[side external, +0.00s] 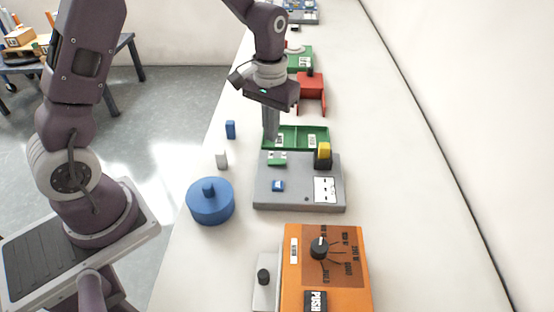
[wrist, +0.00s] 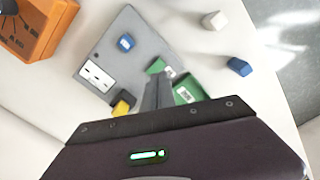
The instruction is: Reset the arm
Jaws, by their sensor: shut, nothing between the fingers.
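My gripper (side external: 270,138) is shut and empty. In the side external view its fingertips point down near the left end of the green two-part tray (side external: 311,128), just behind the grey plate (side external: 264,196). I cannot tell its exact height above the table. In the wrist view the closed fingers (wrist: 152,102) reach toward the grey plate (wrist: 140,45) and cover part of the green tray (wrist: 187,92). The grey plate carries a small blue piece (side external: 278,185), a green piece (side external: 277,158), a yellow and black block (side external: 323,154) and a white printed label.
An orange box with a dial (side external: 345,270) stands in front. A blue round lidded pot (side external: 211,204), a white block (side external: 221,159) and a blue block (side external: 230,129) stand along the left table edge. A red stand (side external: 312,92) is behind. The table's right side is clear.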

